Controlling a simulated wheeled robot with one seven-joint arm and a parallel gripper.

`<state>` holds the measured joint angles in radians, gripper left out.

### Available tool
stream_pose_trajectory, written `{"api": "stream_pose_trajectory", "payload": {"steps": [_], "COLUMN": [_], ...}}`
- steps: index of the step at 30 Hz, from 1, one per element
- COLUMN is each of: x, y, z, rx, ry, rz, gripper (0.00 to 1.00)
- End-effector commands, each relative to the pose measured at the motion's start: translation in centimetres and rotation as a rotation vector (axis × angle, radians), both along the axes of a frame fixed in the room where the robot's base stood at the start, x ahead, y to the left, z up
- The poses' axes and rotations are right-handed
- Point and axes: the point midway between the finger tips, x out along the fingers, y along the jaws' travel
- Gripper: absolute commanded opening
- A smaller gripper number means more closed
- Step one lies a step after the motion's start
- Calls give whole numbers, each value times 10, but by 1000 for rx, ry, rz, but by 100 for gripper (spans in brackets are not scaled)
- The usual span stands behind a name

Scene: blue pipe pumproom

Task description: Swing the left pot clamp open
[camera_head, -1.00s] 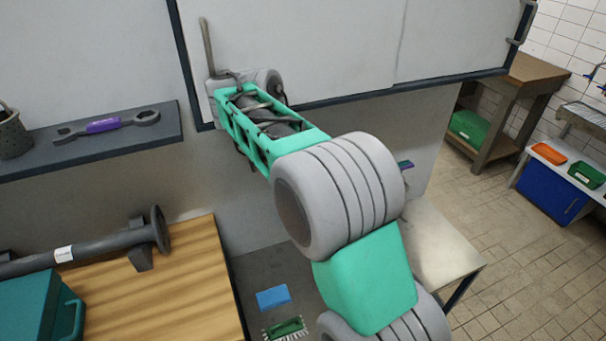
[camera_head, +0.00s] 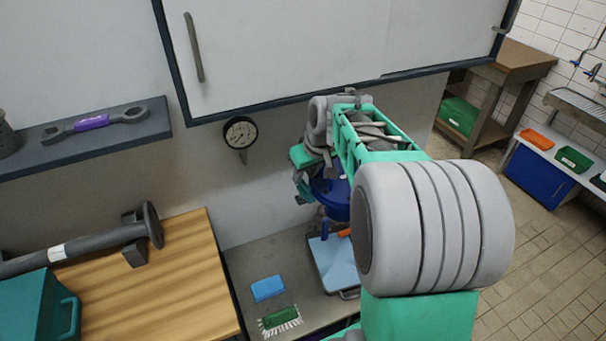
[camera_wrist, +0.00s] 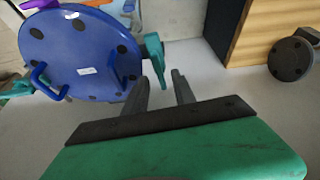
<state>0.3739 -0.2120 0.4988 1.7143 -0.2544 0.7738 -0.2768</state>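The pot with a round blue lid (camera_wrist: 80,52) fills the upper left of the wrist view. The lid has dark round spots, a white label and two blue handles. In the head view the blue pot (camera_head: 336,201) is partly hidden by my arm. A teal clamp (camera_wrist: 155,52) sits at the lid's right edge in the wrist view. My gripper (camera_wrist: 161,78) is open, its two dark fingers apart. The clamp's lower end appears between or just beyond the fingertips; I cannot tell whether they touch. A purple part (camera_wrist: 38,4) shows at the lid's far left edge.
A wooden table (camera_head: 180,285) with a dark flanged pipe (camera_head: 90,245) is at left. A blue sponge (camera_head: 268,288) and green brush (camera_head: 281,319) lie on the grey bench. A light blue board (camera_head: 338,262) lies near the pot. A white cabinet (camera_head: 300,50) hangs above.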

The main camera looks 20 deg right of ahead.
Motion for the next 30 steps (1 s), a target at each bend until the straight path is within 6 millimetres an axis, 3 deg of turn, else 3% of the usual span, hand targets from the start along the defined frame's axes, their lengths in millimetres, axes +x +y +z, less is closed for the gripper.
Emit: {"api": "stream_pose_trajectory", "payload": {"steps": [6,13,24,30], "x": [9,10,10,10], "y": [1,1,1,1], "z": [-20,-22,-21,-21], "rx": [-1,0,-1,-1], "ry": [0,-1,0,0], "rz": [0,-1,-1,-1], "gripper": [32,31,1,0]}}
